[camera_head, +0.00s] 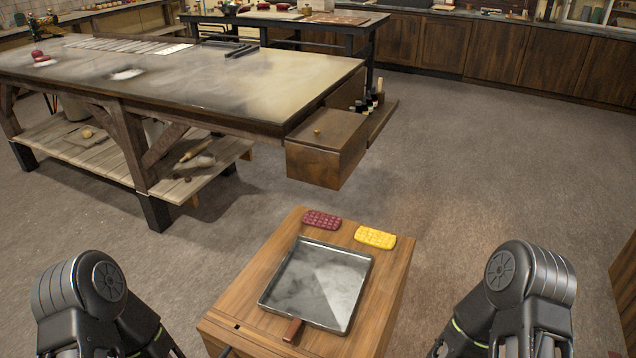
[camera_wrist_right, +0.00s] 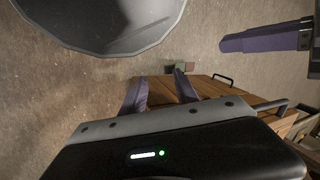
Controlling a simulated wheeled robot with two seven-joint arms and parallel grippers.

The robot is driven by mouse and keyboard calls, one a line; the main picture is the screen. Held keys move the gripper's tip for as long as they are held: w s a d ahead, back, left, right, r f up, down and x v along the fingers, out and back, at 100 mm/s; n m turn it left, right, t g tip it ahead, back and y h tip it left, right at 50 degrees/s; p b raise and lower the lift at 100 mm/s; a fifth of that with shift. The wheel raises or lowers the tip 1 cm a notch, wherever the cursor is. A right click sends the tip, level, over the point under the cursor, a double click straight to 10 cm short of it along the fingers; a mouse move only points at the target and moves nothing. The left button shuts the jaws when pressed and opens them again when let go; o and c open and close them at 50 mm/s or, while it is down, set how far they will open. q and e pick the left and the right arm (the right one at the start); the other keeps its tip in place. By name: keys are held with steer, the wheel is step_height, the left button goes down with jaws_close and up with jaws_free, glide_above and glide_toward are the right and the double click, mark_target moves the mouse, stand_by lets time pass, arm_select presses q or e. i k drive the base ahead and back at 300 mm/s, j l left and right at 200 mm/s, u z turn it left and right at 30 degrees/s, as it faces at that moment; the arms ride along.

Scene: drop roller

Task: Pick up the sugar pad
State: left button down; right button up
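Two small quilted pads lie on the wooden cart top in the head view. One is dark red (camera_head: 321,220) at the far left edge, the other yellow (camera_head: 375,237) at the far right. Neither has a readable label, so I cannot tell which is the sugar pad. My right gripper (camera_wrist_right: 160,92) shows in the right wrist view with its two purple fingers apart and nothing between them. A purple bar at the upper right of that view looks like part of my left gripper (camera_wrist_right: 265,38); its opening is not clear. Both grippers are outside the head view.
A square metal tray (camera_head: 318,284) with a wooden handle takes up the cart's middle. The wooden cart (camera_head: 252,297) stands between my arms. A long workbench (camera_head: 250,80) with an open drawer (camera_head: 325,150) stands beyond it at left.

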mark_target(322, 221)
steer(key=i+l, duration=0.1)
steer(key=l, duration=2.05)
steer(key=i+l, duration=0.25)
steer(key=l, duration=0.2)
steer(key=i+l, duration=0.25)
steer(key=l, duration=0.2)
steer(key=i+l, duration=0.3)
steer(key=l, duration=0.15)
